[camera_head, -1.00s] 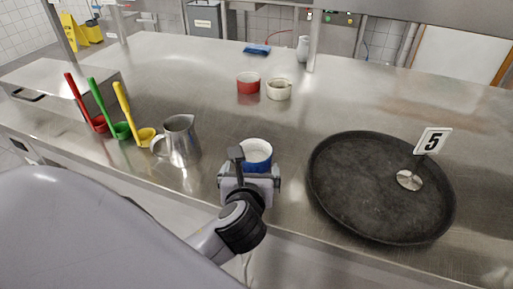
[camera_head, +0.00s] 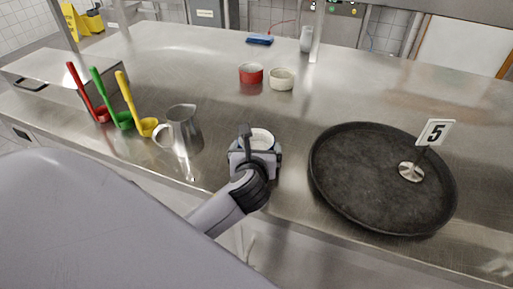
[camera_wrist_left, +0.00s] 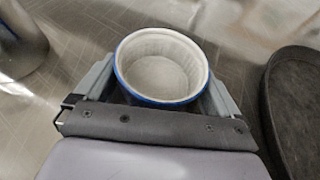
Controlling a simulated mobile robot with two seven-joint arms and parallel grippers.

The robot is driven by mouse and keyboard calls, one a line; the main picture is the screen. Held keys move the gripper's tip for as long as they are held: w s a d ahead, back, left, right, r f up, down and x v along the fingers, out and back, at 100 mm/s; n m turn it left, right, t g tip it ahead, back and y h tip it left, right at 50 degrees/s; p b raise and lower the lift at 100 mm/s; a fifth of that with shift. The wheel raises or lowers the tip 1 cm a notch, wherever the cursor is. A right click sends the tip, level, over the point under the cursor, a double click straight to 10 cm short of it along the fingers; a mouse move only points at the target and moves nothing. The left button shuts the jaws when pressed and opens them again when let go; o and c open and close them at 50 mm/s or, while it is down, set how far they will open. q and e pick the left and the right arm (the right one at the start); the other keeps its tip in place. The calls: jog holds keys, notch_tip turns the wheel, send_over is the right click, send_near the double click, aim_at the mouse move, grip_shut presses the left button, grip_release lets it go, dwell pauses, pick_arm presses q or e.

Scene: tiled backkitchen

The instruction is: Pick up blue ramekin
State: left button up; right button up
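The blue ramekin (camera_head: 262,137), with a white inside and rim, stands upright on the steel counter left of the black tray. In the left wrist view the ramekin (camera_wrist_left: 161,60) is empty, with its blue outside showing below the rim. My left gripper (camera_head: 256,156) is low at the near side of the ramekin and partly hides it. In the left wrist view the fingers of my left gripper (camera_wrist_left: 161,76) are spread wide, one on each side of the ramekin. Whether they touch it is hard to tell. My right gripper is not in view.
A round black tray (camera_head: 340,200) with a number 5 sign (camera_head: 435,132) lies to the right. A metal pitcher (camera_head: 186,130) stands to the left, near red, green and yellow ladles. A red ramekin (camera_head: 251,75) and a white ramekin (camera_head: 282,80) stand farther back.

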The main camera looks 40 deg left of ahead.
pick_arm(q)
jog(key=c, duration=0.5)
jog(key=shift+r, duration=0.15)
jog(key=shift+c, duration=0.2)
jog(key=shift+r, duration=0.65)
jog(key=shift+c, duration=0.5)
notch_tip(320, 180, up, 18)
jog(key=shift+r, duration=0.25)
